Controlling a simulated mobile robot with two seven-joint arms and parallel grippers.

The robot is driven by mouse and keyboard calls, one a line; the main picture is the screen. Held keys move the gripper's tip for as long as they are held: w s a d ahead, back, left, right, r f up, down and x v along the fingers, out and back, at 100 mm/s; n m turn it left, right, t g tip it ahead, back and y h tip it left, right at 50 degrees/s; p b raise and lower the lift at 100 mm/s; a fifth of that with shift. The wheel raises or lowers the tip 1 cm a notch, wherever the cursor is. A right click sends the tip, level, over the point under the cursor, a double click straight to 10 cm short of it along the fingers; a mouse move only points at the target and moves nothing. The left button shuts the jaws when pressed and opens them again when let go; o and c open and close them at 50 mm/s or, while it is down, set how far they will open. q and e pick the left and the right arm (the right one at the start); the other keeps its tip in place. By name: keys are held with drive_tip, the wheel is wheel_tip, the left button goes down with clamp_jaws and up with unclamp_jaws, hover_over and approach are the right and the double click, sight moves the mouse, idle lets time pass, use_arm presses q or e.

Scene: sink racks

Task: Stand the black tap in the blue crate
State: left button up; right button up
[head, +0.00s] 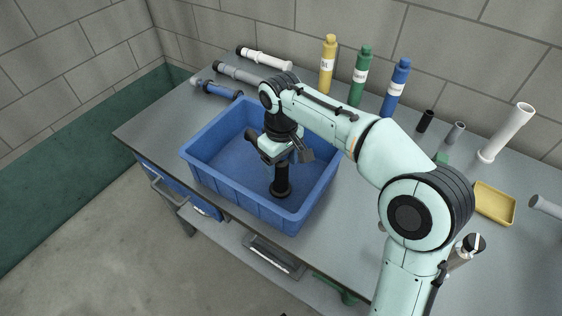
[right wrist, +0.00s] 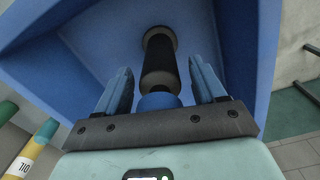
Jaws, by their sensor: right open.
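The black tap (head: 281,182) stands upright on its round base on the floor of the blue crate (head: 208,182), towards the front wall. In the right wrist view the tap (right wrist: 160,62) shows a black body, a paler base and a blue near end. My right gripper (head: 290,155) is inside the crate over the tap's upper part. In the right wrist view my right gripper (right wrist: 162,92) is open, one finger on each side of the tap's near end, with gaps visible. The gripper hides the tap's top in the head view. My left gripper is not in view.
Yellow (head: 327,65), green (head: 360,78) and blue (head: 395,88) bottles stand behind the crate. Grey, white and blue tubes lie at the back left. A white tube (head: 506,132), small cylinders and a yellow tray (head: 495,203) are at the right. The crate floor around the tap looks clear.

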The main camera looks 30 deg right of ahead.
wheel_tip(320, 180, up, 12)
drive_tip(key=p, duration=0.3)
drive_tip(key=shift+r, duration=0.15)
idle(0.4)
